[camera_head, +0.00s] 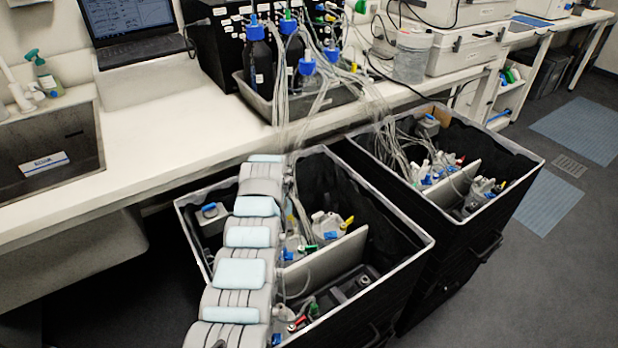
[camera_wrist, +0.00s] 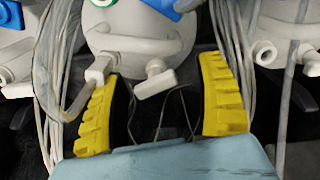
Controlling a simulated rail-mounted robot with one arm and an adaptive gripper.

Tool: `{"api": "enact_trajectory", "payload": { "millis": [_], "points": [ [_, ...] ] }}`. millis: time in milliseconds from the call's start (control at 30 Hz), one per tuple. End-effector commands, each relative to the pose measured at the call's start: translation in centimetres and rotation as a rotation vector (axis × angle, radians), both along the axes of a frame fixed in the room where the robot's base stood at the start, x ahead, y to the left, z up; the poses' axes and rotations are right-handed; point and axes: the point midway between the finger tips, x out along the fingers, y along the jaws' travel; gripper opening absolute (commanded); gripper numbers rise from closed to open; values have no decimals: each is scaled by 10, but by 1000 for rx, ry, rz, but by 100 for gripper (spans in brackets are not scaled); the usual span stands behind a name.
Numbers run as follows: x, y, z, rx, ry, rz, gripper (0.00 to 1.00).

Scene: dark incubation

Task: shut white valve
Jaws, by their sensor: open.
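In the wrist view a white valve (camera_wrist: 155,79) sits on the lower front of a white bottle (camera_wrist: 150,35). It has a short stubby handle, and a white spout with a grey tube (camera_wrist: 97,72) is at its left. My gripper (camera_wrist: 160,78) is open, its two yellow fingers apart on either side of the valve. I see no clear contact between the fingers and the handle. In the head view my arm reaches into the left black bin (camera_head: 425,245); my fingers are hidden there, and I cannot pick out the white valve.
Grey tubes (camera_wrist: 50,75) hang close on both sides of the fingers. Another white spout (camera_wrist: 264,52) is at the right. In the head view, a white divider (camera_head: 325,258) stands in the left bin, near bottles with coloured valves. A second black bin (camera_head: 525,178) stands to its right.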

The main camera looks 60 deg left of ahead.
Motion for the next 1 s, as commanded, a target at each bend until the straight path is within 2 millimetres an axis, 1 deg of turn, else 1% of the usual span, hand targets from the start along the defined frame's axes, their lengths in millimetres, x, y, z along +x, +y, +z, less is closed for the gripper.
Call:
{"api": "enact_trajectory", "payload": {
  "millis": [200, 600, 700, 867, 1000],
  "points": [
    [0, 1, -3, -2, -3, 99, 71],
    [-1, 1, -2, 0, 1, 186, 71],
    [1, 1, 10, 4, -3, 187, 71],
    [0, 1, 23, 1, -1, 187, 71],
    [2, 1, 41, 5, -4, 186, 71]
  ]
}}
